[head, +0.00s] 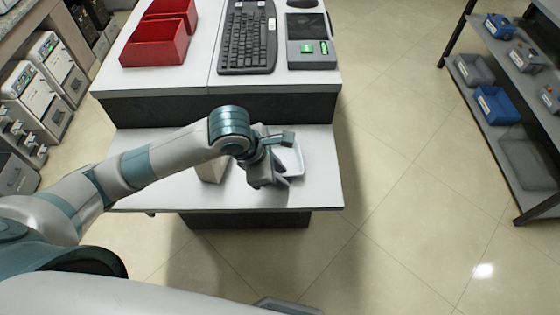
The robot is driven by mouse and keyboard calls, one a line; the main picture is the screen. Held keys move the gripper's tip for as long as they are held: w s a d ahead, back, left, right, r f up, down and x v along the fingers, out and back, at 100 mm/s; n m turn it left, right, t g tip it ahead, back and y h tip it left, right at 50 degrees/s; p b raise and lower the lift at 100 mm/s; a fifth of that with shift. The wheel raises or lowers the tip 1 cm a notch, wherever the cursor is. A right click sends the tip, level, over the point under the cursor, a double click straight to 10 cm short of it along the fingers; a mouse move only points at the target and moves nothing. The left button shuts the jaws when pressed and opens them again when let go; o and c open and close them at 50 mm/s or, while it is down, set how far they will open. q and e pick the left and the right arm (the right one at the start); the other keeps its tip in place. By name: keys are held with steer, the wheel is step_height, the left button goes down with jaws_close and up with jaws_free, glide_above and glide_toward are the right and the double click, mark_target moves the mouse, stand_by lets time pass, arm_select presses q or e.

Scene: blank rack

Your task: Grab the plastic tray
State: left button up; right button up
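The pale plastic tray (294,158) is on the lower white shelf of the workstation, near its right side. My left gripper (285,160) is over the tray's left part and hides some of it. Its two fingers are spread apart, one towards the tray's far side and one towards its near side. I cannot tell whether they touch the tray. My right gripper is not in view.
A white box-like object (212,169) stands left of the gripper, partly under my arm. Above are red bins (155,50), a keyboard (248,38) and a device (311,45). A rack with blue bins (497,104) stands right; the floor between is clear.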

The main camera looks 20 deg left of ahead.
arm_select(q)
jaws_close()
stand_by(0.4)
steer(key=shift+r+p, duration=0.3)
steer(key=shift+p, duration=0.2)
step_height(320, 180, up, 4)
steer(key=shift+f+b, duration=0.1)
steer(key=shift+b, duration=0.9)
steer(key=s+d+r+p, duration=0.7)
steer(key=s+p, duration=0.1)
steer(key=s, duration=0.1)
steer(key=shift+p, duration=0.35)
steer(key=shift+s, duration=0.1)
